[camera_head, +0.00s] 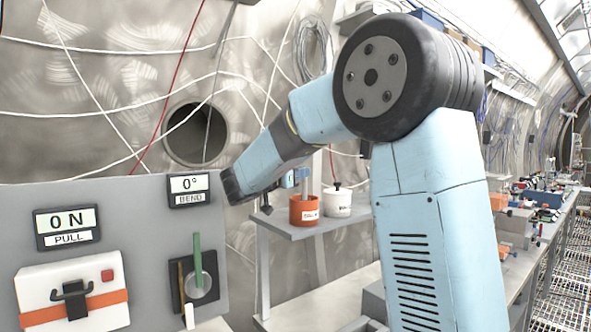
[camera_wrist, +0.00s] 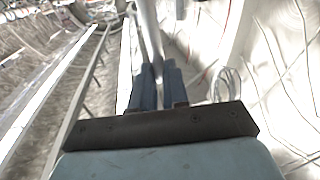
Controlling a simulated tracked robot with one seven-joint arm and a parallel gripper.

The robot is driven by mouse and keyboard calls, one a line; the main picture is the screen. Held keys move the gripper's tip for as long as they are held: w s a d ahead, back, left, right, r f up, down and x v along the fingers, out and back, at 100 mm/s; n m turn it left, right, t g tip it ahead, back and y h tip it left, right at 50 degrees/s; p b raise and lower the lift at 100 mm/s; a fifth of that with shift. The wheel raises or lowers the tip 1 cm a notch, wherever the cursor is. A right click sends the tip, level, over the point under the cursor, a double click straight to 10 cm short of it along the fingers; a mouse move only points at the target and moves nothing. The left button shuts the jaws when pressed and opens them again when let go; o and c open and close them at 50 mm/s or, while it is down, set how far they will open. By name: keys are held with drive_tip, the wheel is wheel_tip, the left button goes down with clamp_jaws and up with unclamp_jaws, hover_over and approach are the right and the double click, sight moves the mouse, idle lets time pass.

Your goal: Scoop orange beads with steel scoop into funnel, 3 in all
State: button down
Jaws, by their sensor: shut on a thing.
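My gripper (camera_wrist: 157,72) shows in the wrist view with its two blue fingers shut on a thin steel rod (camera_wrist: 149,30), which looks like the handle of the steel scoop. The rod runs up out of the picture; its bowl is not seen there. In the head view my arm reaches over to the left and hides most of my gripper. An orange pot (camera_head: 305,212) with a label stands on a grey shelf (camera_head: 287,229), with a pale upright piece just above it. I cannot make out any beads, and I cannot identify the funnel.
A white pot (camera_head: 338,203) with a dark knob stands right of the orange pot. A grey panel (camera_head: 130,230) at front left carries displays, a white box (camera_head: 70,295) and a green upright bar (camera_head: 197,262). Cables hang along the steel wall. A cluttered bench (camera_head: 540,225) lies right.

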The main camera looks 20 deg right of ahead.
wheel_tip(320, 180, up, 7)
drive_tip(key=shift+f, duration=0.2)
idle(0.7)
idle(1.0)
